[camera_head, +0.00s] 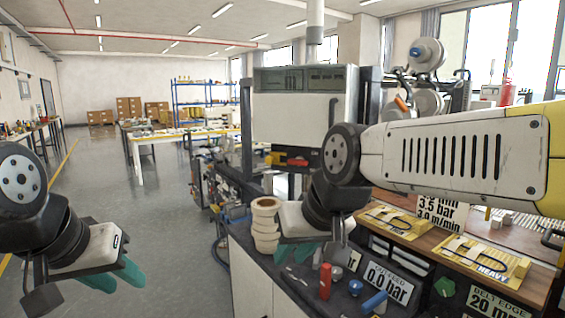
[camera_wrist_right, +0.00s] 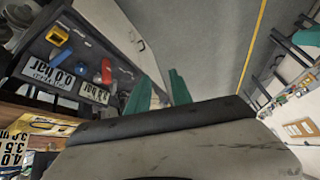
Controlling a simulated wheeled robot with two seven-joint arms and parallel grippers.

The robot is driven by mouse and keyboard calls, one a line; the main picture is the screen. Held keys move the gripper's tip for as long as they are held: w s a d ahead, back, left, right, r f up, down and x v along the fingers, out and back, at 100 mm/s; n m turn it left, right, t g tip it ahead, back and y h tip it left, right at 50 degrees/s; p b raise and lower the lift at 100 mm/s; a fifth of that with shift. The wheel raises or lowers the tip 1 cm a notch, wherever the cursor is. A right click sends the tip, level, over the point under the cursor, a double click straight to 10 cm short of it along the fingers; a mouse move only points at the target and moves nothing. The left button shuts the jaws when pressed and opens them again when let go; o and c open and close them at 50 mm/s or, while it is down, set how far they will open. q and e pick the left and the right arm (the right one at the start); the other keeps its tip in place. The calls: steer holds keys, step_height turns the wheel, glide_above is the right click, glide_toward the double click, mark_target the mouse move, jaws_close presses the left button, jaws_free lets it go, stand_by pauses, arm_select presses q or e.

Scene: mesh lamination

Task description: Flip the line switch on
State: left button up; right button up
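I cannot single out the line switch with certainty. A green round knob (camera_head: 444,287) sits on the dark front panel beside the "20 m/min" sign (camera_head: 495,302), at the lower right of the head view. My right gripper (camera_head: 298,254) hangs above the dark bench, left of the panel, its teal fingers pointing down. The right wrist view shows its two fingers (camera_wrist_right: 160,92) apart with nothing between them. My left gripper (camera_head: 122,276) is over the floor at the lower left, its teal fingers apart and empty.
A white machine housing (camera_head: 300,110) rises behind. The floor at left is clear.

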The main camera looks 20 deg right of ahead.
steer(key=w+d+r+m+h, duration=0.1)
steer(key=w+r, duration=0.1)
steer(key=w, duration=0.2)
steer(key=w+d+r+m+h, duration=0.1)
steer(key=w+d+r, duration=0.1)
steer(key=w, duration=0.3)
steer(key=w+d+r+m+h, duration=0.1)
steer(key=w+d+r, duration=0.1)
steer(key=w+r, duration=0.2)
steer(key=shift+w+d, duration=0.1)
steer(key=shift+w, duration=0.35)
jaws_close()
steer(key=w+d+r+m+h, duration=0.1)
steer(key=w+r+m, duration=0.1)
steer(key=w, duration=0.4)
steer(key=w+d+r+m+h, duration=0.1)
steer(key=w+d+r+h, duration=0.1)
steer(key=w, duration=0.4)
steer(key=w+d+r+m+h, duration=0.1)
steer(key=w+r+m+h, duration=0.1)
steer(key=w, duration=0.4)
steer(key=shift+w+d+r+m+t, duration=0.15)
steer(key=shift+w+r, duration=0.05)
steer(key=shift+r, duration=0.25)
steer(key=shift+w+d+r+m+t, duration=0.15)
steer(key=shift+w+r, duration=0.05)
steer(key=shift+r, duration=0.25)
